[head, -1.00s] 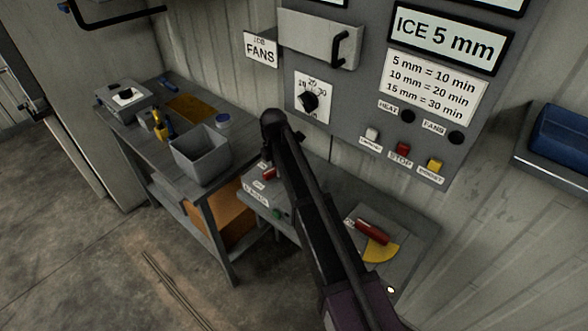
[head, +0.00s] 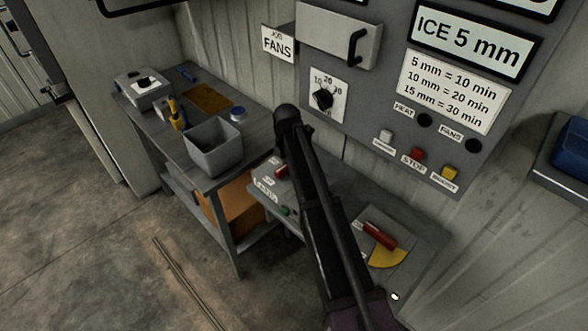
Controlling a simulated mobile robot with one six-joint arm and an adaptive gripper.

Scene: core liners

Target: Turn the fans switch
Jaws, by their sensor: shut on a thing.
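No control that I can surely call the fans switch shows. A white sign reading JOB FANS (head: 278,44) hangs on the wall left of the grey panel. A dark round lamp labelled FANS (head: 473,146) sits at the panel's lower right. Below the panel, the sloping grey console (head: 408,226) carries a small red control (head: 281,172) and a green one (head: 287,211) at its left, with labels too small to read. My dark arm crosses the console's middle and hides part of it. My gripper cannot be made out; it seems hidden behind the arm.
A red handle (head: 380,235) over a yellow sector is at the console's right. A bench (head: 170,136) with a grey bin (head: 214,152) stands left. A blue box is at far right.

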